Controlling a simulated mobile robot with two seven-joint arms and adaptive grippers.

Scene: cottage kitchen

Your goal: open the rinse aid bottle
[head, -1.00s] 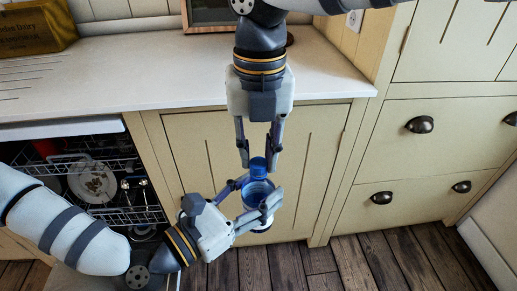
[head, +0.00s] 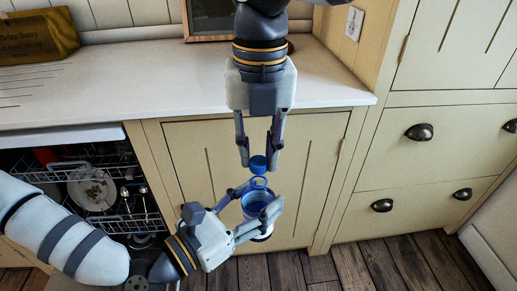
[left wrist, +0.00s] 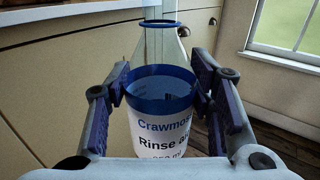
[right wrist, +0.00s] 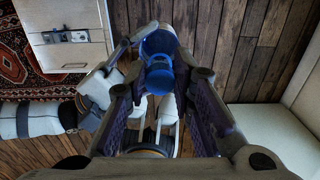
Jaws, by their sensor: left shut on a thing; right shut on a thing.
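The rinse aid bottle (head: 258,207) is clear with blue liquid and a white label. My left gripper (head: 264,197) is shut around its body, in front of the cupboard door. In the left wrist view the labelled bottle (left wrist: 162,120) stands upright between the fingers, with a blue ring at its bare neck. The blue cap (head: 258,163) is above the neck, apart from it. My right gripper (head: 258,166), pointing down, is shut on the cap. In the right wrist view the cap (right wrist: 158,79) is between the fingertips, with the bottle beyond it.
The white worktop (head: 130,82) runs behind, its front edge close to my right arm. An open dishwasher (head: 85,185) with racks and a plate is at the left. Drawers (head: 420,165) are at the right. The wooden floor (head: 370,268) below is clear.

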